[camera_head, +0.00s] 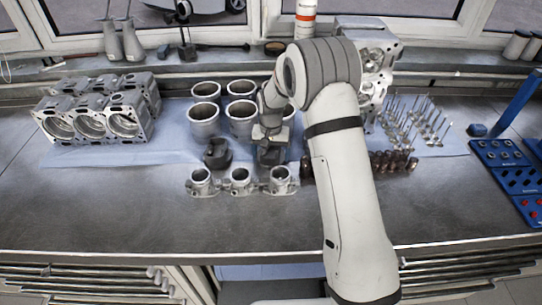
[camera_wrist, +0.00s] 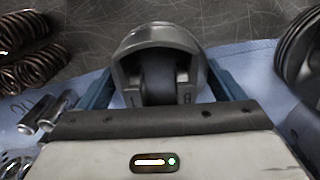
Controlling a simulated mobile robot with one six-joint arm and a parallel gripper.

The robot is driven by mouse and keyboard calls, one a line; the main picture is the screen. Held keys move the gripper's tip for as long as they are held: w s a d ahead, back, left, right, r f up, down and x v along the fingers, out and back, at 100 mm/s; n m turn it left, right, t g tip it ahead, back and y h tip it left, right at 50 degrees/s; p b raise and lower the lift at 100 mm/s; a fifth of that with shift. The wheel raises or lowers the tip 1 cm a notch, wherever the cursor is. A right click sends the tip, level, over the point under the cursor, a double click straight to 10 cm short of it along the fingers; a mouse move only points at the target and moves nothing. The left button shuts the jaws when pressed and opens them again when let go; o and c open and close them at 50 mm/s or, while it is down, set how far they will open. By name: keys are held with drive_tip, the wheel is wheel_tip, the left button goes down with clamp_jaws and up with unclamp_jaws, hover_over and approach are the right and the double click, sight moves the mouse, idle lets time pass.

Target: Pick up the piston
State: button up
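A dark grey piston (camera_wrist: 160,63) sits between the two blue fingers of my gripper (camera_wrist: 162,82) in the wrist view, its open pin-boss side facing the camera. One finger is close along each side of it, and I cannot tell whether they press on it. In the head view my gripper (camera_head: 270,137) points down over this piston (camera_head: 268,155), which is partly hidden by the gripper. A second dark piston (camera_head: 217,153) stands to its left on the blue cloth. It also shows at the right edge of the wrist view (camera_wrist: 300,55).
Metal cylinder liners (camera_head: 204,116) stand behind the pistons. Throttle-body-like castings (camera_head: 240,182) lie in front. Copper-brown springs (camera_head: 395,160) and upright valves (camera_head: 415,120) are to the right. An engine block (camera_head: 98,115) is at left. The bench front left (camera_head: 110,210) is clear.

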drive_tip(key=c, duration=0.6)
drive_tip(key=shift+r, duration=0.15)
drive_tip(key=shift+c, duration=0.2)
